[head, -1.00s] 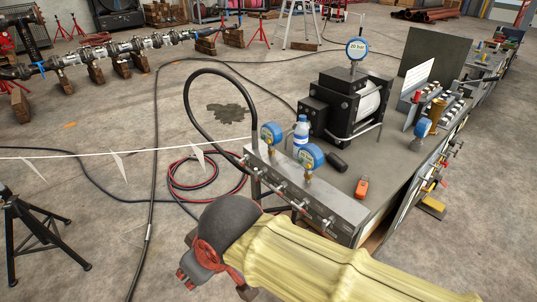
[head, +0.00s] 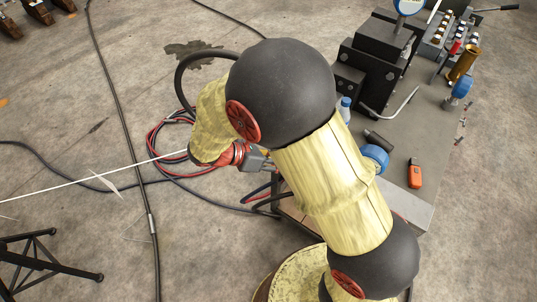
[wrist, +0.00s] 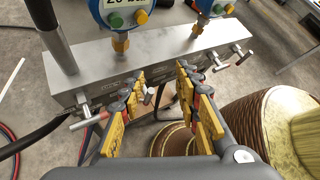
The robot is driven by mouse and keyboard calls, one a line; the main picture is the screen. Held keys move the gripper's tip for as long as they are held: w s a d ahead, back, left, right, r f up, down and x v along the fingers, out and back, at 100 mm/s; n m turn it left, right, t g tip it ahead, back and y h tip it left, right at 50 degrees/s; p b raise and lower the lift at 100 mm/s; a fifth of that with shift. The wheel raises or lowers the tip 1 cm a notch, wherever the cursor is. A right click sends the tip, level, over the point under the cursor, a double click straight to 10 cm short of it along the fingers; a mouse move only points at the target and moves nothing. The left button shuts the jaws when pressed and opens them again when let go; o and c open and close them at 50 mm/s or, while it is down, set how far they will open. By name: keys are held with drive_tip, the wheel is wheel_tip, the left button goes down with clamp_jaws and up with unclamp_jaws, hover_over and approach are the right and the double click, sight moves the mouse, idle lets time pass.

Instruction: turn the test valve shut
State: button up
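The grey valve manifold (wrist: 150,55) crosses the wrist view, with several small metal T-handles along its front face. One T-handle (wrist: 88,120) is at the left, and two more (wrist: 218,62) (wrist: 243,57) are at the right. Another handle end (wrist: 148,96) shows beside my left finger. I cannot tell which is the test valve; the labels are unreadable. My gripper (wrist: 165,98) is open, its yellow-padded fingers apart just in front of the manifold. In the head view my gripper (head: 262,162) is partly hidden, and my arm covers most of the manifold.
Blue gauges (wrist: 122,12) (wrist: 212,6) stand on the manifold. Red and black hoses (head: 165,150) lie on the floor at left, near a white line (head: 90,178).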

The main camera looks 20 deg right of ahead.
drive_tip(key=w+a+f+n+t+h+p, duration=0.2)
drive_tip(key=w+a+f+n+t+p, duration=0.15)
drive_tip(key=f+n+t, duration=0.45)
drive_tip(key=w+a+f+n+t+h+p, duration=0.1)
drive_tip(key=w+a+f+n+t+p, duration=0.3)
drive_tip(key=n, duration=0.7)
drive_tip(key=shift+n+g, duration=0.3)
drive_tip(key=shift+g, duration=0.1)
drive_tip(key=shift+w+d+f+b, duration=0.15)
drive_tip(key=shift+w+d+b, duration=0.25)
drive_tip(key=shift+d, duration=0.4)
drive_tip(key=shift+w+d+f+b, duration=0.1)
drive_tip(key=shift+w+d+b, duration=0.35)
drive_tip(key=shift+d, duration=0.35)
drive_tip(key=shift+w+d+f+b, duration=0.15)
drive_tip(key=shift+w+d+b, duration=0.1)
drive_tip(key=shift+d+b, duration=0.4)
drive_tip(key=shift+d, duration=0.1)
drive_tip(key=c, duration=0.3)
clamp_jaws()
